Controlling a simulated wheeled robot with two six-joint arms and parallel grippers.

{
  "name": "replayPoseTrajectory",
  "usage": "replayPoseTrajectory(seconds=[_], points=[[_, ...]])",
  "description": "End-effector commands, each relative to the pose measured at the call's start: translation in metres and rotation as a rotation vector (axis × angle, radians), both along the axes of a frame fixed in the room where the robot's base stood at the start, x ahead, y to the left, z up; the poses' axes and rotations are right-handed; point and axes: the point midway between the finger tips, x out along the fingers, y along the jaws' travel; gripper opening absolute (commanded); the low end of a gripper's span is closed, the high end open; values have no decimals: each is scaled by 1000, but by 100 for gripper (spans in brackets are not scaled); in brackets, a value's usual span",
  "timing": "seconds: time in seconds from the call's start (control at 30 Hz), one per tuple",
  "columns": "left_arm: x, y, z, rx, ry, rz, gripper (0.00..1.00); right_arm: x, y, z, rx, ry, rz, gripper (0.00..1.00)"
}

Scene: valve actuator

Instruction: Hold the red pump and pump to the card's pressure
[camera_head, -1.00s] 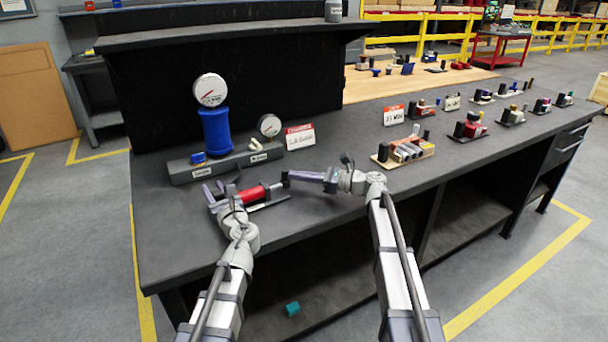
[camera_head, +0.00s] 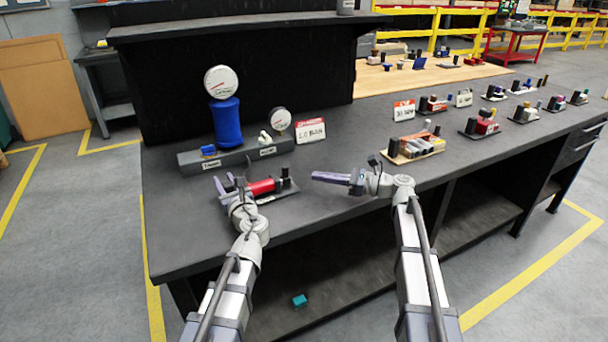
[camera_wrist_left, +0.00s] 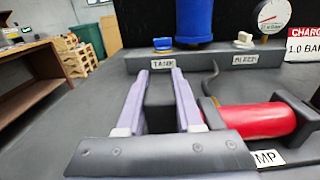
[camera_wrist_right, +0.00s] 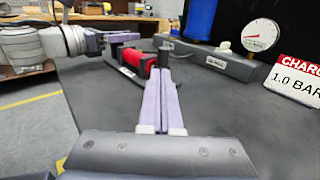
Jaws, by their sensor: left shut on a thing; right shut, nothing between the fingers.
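The red pump (camera_head: 262,187) lies on a dark base near the bench's front; it also shows in the left wrist view (camera_wrist_left: 255,120). My left gripper (camera_head: 222,184) is shut on a dark block at the pump's left end, with its fingers either side of it. My right gripper (camera_head: 315,177) is shut and empty, pointing left, a small gap right of the pump's black handle end (camera_head: 286,172). The white card (camera_head: 310,130) reads CHARGE 1.0 BAR. A small gauge (camera_wrist_right: 260,35) stands beside it; its reading is too small to tell.
A manifold (camera_head: 190,163) with blue and white valve handles stands behind the pump, labelled tank and bleed. A blue tank (camera_head: 227,122) carries a large gauge (camera_head: 220,81). Small assemblies (camera_head: 412,147) fill the bench's right. The front strip is clear.

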Motion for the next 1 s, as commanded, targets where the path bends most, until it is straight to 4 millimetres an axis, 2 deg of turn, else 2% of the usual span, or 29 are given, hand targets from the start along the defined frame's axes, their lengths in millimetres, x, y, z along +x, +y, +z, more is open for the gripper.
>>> replayPoseTrajectory(seconds=[0.03, 0.2, 0.37, 0.53, 1.0], points=[[0, 1, 0, 0, 0, 2, 0, -3, -12, 0, 0, 0, -3, 0], [0, 2, 0, 1, 0, 4, 0, -12, -41, 0, 0, 0, -3, 0], [-1, 2, 0, 1, 0, 5, 0, -17, -56, 0, 0, 0, -2, 0], [-1, 2, 0, 1, 0, 5, 0, -19, -62, 0, 0, 0, -1, 0], [-1, 2, 0, 1, 0, 5, 0, -19, -62, 0, 0, 0, -1, 0]])
